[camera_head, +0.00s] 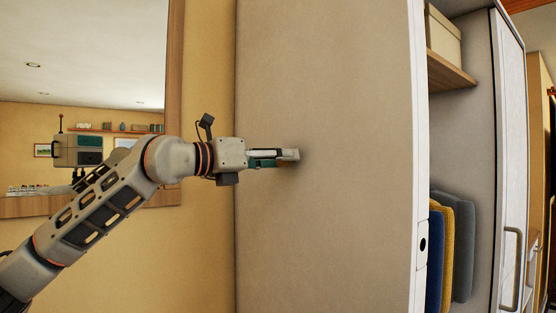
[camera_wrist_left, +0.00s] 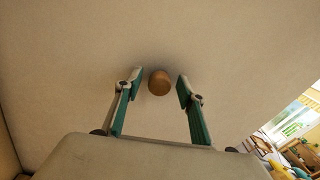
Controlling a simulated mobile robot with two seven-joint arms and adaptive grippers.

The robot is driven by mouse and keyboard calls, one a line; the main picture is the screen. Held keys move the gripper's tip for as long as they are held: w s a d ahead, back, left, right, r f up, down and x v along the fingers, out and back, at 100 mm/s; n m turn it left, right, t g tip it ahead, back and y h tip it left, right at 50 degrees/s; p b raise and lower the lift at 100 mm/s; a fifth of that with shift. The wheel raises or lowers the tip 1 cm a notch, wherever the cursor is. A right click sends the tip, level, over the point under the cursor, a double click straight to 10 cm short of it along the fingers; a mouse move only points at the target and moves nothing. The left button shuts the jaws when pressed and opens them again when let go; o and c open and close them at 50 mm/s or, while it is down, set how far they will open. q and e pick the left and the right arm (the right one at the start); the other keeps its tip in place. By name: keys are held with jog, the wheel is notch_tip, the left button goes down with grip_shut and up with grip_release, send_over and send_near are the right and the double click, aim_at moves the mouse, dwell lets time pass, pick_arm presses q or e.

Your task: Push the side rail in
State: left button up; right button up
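The tall beige side panel (camera_head: 340,220) of a wardrobe fills the middle of the head view. In the left wrist view a round wooden knob or rail end (camera_wrist_left: 159,82) stands at this panel (camera_wrist_left: 80,60). I cannot tell how far it sticks out. My left gripper (camera_head: 292,155) points at the panel, with its tips close to or at the surface. In the wrist view its fingers (camera_wrist_left: 160,88) are open, one on each side of the knob, with a gap on both sides. In the head view the knob is mostly hidden by the fingers. My right gripper is not in view.
A wood-framed mirror (camera_head: 174,100) hangs on the yellow wall to the left. Right of the panel, the open wardrobe holds a box (camera_head: 443,38) on a shelf (camera_head: 450,72) and hanging blue, yellow and grey textiles (camera_head: 447,255). A white door with a handle (camera_head: 512,265) stands farther right.

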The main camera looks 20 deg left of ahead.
pick_arm(q)
jog(key=shift+a, duration=0.1)
jog(key=v, duration=1.2)
